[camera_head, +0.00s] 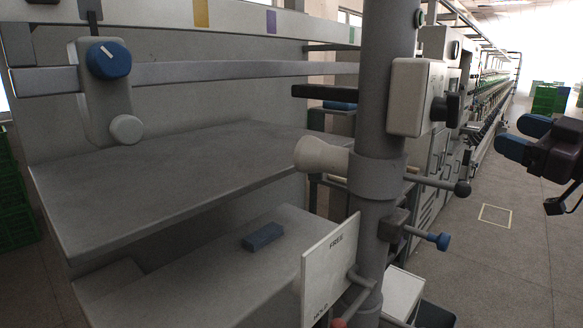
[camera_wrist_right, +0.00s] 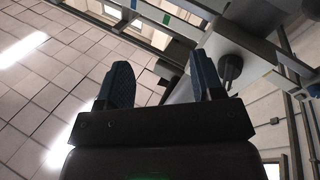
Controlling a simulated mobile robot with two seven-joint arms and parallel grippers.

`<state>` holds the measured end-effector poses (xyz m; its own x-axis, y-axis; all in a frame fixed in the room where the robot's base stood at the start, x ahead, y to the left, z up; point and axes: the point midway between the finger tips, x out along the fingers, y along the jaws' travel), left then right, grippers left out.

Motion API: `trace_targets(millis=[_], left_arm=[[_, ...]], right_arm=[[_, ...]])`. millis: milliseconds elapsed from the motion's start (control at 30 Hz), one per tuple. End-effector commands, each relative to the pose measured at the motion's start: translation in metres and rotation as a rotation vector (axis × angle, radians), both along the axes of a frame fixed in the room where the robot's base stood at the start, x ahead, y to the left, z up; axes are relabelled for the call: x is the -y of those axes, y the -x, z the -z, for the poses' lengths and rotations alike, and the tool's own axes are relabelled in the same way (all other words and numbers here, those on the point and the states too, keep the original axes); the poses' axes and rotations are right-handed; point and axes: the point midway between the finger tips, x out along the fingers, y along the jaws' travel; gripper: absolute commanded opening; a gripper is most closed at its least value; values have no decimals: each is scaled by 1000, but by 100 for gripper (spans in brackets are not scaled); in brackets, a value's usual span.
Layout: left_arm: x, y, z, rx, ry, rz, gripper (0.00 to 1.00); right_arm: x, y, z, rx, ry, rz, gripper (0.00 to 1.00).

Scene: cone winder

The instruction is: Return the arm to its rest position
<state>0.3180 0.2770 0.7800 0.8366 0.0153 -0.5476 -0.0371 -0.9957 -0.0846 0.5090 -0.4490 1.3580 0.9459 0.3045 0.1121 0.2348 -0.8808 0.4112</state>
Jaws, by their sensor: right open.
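My right gripper (camera_head: 522,137) is at the right edge of the head view, its two blue fingers pointing left and standing apart. It hangs in free air over the aisle, to the right of the machine column (camera_head: 383,130), and touches nothing. In the right wrist view, the open fingers (camera_wrist_right: 163,88) have nothing between them. That view looks up at the tiled ceiling and machine framework. My left gripper is in neither view.
The grey column carries a white cone holder (camera_head: 322,156), lever knobs (camera_head: 462,188) and a FREE/HOLD plate (camera_head: 330,268). A grey shelf (camera_head: 190,180) and a lower ledge with a blue block (camera_head: 263,236) are at left.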

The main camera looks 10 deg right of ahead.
Motion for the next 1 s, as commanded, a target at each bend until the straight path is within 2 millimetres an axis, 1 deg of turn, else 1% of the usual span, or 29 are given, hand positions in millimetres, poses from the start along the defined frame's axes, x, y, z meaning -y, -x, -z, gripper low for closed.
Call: trace_targets(millis=[33,67,100,167,200,267,300,333,367,400,467,500,567,600,667,700,767,800,867,900,967,1000], left_arm=[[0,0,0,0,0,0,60],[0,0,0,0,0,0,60],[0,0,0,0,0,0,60],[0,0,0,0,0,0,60],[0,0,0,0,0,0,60],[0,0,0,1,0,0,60],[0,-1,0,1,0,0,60],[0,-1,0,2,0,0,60],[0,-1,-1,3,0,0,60],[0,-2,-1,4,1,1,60],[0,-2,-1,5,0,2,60],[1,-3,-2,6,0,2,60],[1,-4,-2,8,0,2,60],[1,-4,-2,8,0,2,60],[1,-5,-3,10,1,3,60],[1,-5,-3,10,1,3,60],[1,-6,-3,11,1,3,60],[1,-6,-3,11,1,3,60],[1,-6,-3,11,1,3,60],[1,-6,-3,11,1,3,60],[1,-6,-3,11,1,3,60],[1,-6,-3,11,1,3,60]], right_arm=[[8,-9,26,-20,-20,42,61],[11,-13,40,-26,-27,67,61],[16,-18,62,-41,-37,99,61],[21,-24,96,-64,-48,144,61],[23,-26,120,-80,-54,173,61],[24,-28,158,-109,-59,210,61],[24,-27,183,-131,-61,233,61],[23,-26,201,-145,-63,248,61],[20,-24,219,-160,-64,262,61],[17,-21,243,-183,-64,279,61],[10,-14,278,-215,-63,299,61],[4,-8,301,-238,-62,311,61],[-6,1,333,-270,-60,324,61],[-13,8,354,-295,-60,332,61],[-25,20,383,-328,-60,341,61],[-34,28,400,-349,-59,346,61],[-48,42,426,-383,-59,351,61],[-58,51,443,-407,-60,354,61],[-74,66,467,-444,-62,356,61],[-85,77,482,-470,-66,356,61],[-103,94,503,-511,-75,356,61],[-115,106,516,-540,-87,357,61]])
